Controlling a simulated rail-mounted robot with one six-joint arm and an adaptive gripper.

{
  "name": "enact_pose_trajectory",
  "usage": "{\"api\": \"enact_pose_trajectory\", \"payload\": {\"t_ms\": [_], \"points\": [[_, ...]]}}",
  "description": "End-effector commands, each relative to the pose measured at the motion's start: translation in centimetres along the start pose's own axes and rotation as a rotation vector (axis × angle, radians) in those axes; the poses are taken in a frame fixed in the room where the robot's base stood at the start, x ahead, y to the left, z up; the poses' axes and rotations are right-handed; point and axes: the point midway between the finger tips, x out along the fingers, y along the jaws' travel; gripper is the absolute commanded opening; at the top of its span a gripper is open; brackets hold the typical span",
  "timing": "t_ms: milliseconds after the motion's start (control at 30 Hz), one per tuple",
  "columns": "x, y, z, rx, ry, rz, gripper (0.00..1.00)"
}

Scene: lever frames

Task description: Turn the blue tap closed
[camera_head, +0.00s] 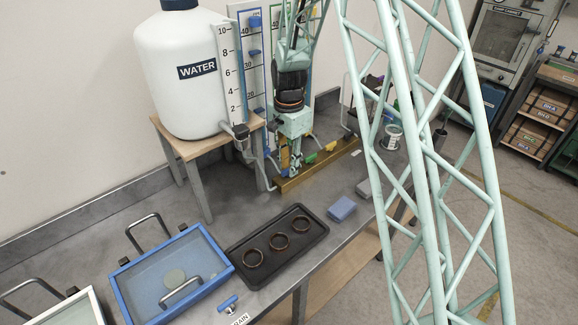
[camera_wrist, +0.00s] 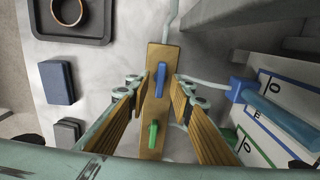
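The blue tap handle (camera_wrist: 160,82) stands on a wooden-looking bar (camera_wrist: 165,52) in the wrist view, lying roughly along the bar. A green tap handle (camera_wrist: 153,133) sits on the same bar, nearer my wrist. My gripper (camera_wrist: 162,88) is open, one finger on each side of the bar, with the blue handle between the fingertips and gaps showing on both sides. In the head view my gripper (camera_head: 290,160) is down at the left end of the bar (camera_head: 318,168) and hides the blue handle there. The green tap (camera_head: 311,158) shows beside it.
A white water tank (camera_head: 180,75) stands on a small table to the left, with scale boards (camera_head: 232,75) behind my gripper. A black tray with rings (camera_head: 240,245), a blue block (camera_head: 342,209) and a blue-framed basin (camera_head: 215,240) are in front. Another small blue tap (camera_head: 229,303) is near the drain label.

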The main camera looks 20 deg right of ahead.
Motion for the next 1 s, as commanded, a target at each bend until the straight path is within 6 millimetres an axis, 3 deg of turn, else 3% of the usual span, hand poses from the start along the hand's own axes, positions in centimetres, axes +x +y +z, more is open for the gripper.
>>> {"api": "enact_pose_trajectory", "payload": {"t_ms": [367,1000], "points": [[-2.5,0.0,0.0,0.000,0.001,-0.002,0.21],[-10.4,-0.1,0.0,0.000,0.001,-0.002,0.21]]}}
